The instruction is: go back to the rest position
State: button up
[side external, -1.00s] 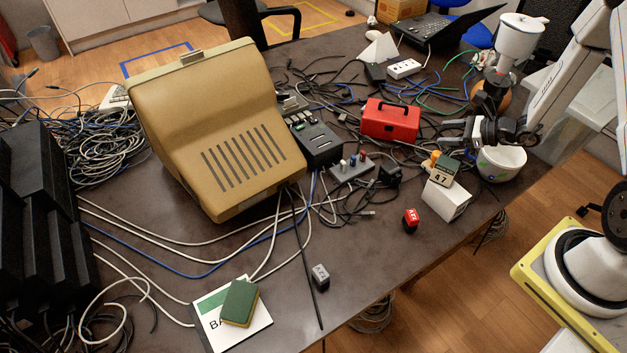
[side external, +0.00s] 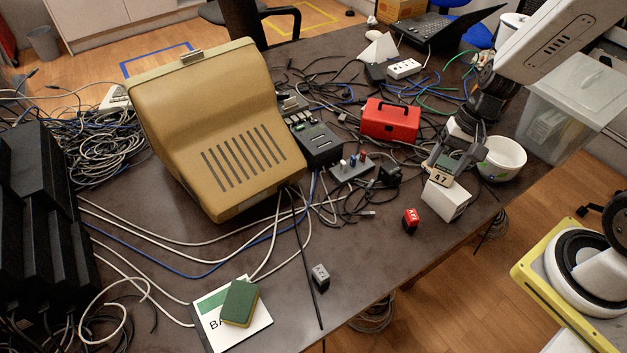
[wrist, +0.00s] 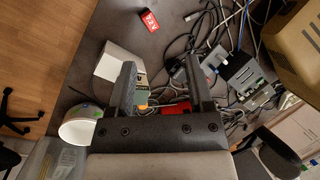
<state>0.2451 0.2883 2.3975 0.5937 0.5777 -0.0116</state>
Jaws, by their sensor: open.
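My gripper (side external: 457,160) is open and points down at the right part of the dark table, just over the small green-topped block marked 47 (side external: 440,177). That block sits on a white box (side external: 446,203). In the wrist view the two fingers (wrist: 160,80) stand apart with nothing clamped between them. There the left finger covers part of the white box (wrist: 106,66), and a sliver of the green block (wrist: 140,82) shows beside it. I cannot tell whether a finger touches the block.
A white bowl (side external: 503,163) stands right of my gripper near the table edge. A red toolbox (side external: 390,123) is to the left, with cables around it. A small red block (side external: 411,222) lies in front. The front middle of the table is mostly clear.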

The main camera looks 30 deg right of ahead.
jog(key=r+n+h, duration=0.1)
jog(key=n, duration=0.2)
jog(key=a+r+n+t+h, duration=0.1)
jog(key=n, duration=0.1)
jog(key=s+r+n+t+h, duration=0.1)
jog(key=r+n, duration=0.1)
jog(key=n, duration=0.1)
jog(key=shift+a+r+n+h, duration=0.1)
jog(key=shift+a+n+h, duration=0.2)
jog(key=shift+a, duration=0.05)
dwell(0.5)
